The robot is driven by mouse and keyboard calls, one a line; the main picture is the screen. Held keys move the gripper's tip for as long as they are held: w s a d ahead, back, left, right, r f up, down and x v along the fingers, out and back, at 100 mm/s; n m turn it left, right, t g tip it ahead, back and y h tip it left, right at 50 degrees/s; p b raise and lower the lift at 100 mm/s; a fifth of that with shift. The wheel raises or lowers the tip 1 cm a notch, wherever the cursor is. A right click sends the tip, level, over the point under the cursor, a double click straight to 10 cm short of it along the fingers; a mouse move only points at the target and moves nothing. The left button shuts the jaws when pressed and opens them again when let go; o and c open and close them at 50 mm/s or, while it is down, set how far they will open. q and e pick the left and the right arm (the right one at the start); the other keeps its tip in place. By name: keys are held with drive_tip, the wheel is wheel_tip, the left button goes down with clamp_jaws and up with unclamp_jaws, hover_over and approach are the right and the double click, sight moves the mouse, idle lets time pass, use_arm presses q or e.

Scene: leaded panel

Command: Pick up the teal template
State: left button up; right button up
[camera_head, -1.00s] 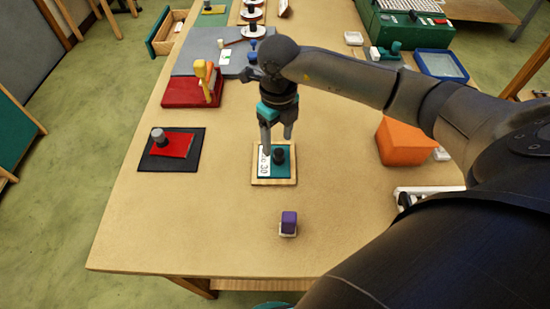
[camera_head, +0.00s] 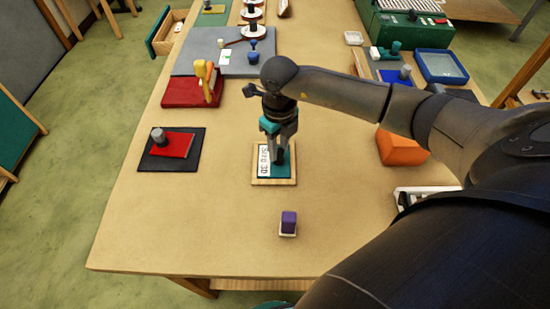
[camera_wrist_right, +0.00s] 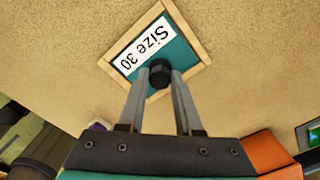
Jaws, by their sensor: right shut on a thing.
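The teal template (camera_head: 283,176) lies flat in a light wooden frame (camera_head: 273,182) on the table. It has a white label reading "Size 30" and a dark round knob. My right gripper (camera_head: 279,160) is above it, pointing down, and is shut on the knob. In the right wrist view, the knob (camera_wrist_right: 159,72) sits between the two fingertips (camera_wrist_right: 160,80), and the teal template (camera_wrist_right: 180,53) shows around it inside the frame. The template still sits within the frame. My left gripper is not in view.
A purple block (camera_head: 289,222) on a small white base is in front of the frame. A red plate on a black mat (camera_head: 150,165) lies at left. A red stand (camera_head: 190,93) is behind it. An orange block (camera_head: 402,147) is at right. Bare table surrounds the frame.

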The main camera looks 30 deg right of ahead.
clamp_jaws()
wheel_tip(320, 180, up, 20)
idle(0.6)
drive_tip(key=shift+o, duration=1)
unclamp_jaws()
clamp_jaws()
